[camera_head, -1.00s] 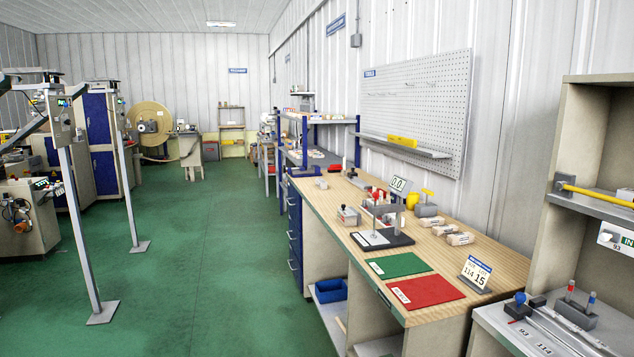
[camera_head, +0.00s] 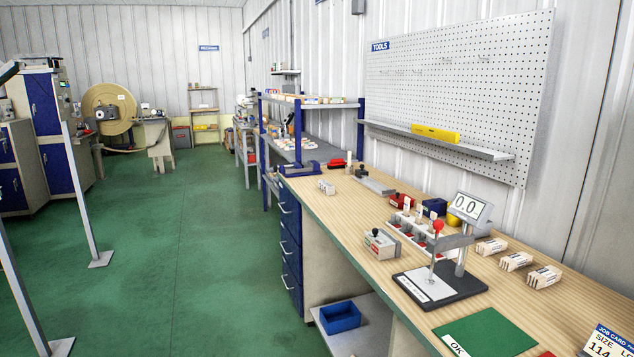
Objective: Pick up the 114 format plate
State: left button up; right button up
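I cannot make out a plate marked 114 in this view. The job card (camera_head: 607,343), cut off at the lower right corner, reads "SIZE 114". Shelves behind the bench carry small items, including the blue-posted rack (camera_head: 310,105), but their labels are too small to read. Neither of my grippers is in view.
A wooden workbench (camera_head: 345,205) runs along the right wall. It holds a gauge stand (camera_head: 440,285), a green mat (camera_head: 485,333) and several small blocks (camera_head: 515,261). A pegboard (camera_head: 460,90) hangs above. Grey posts (camera_head: 85,200) stand at left. Green floor (camera_head: 200,260) is clear between.

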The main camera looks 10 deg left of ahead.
aim_at(328, 188)
jog(key=i+j, duration=1.15)
jog(key=i+j+z, duration=0.1)
jog(key=z, duration=0.35)
jog(key=i+j+z, duration=0.25)
jog(key=z, duration=0.2)
jog(key=i+j+z, duration=0.2)
jog(key=z, duration=0.25)
jog(key=i+j+z, duration=0.1)
jog(key=j+z, duration=0.4)
jog(key=l, duration=0.15)
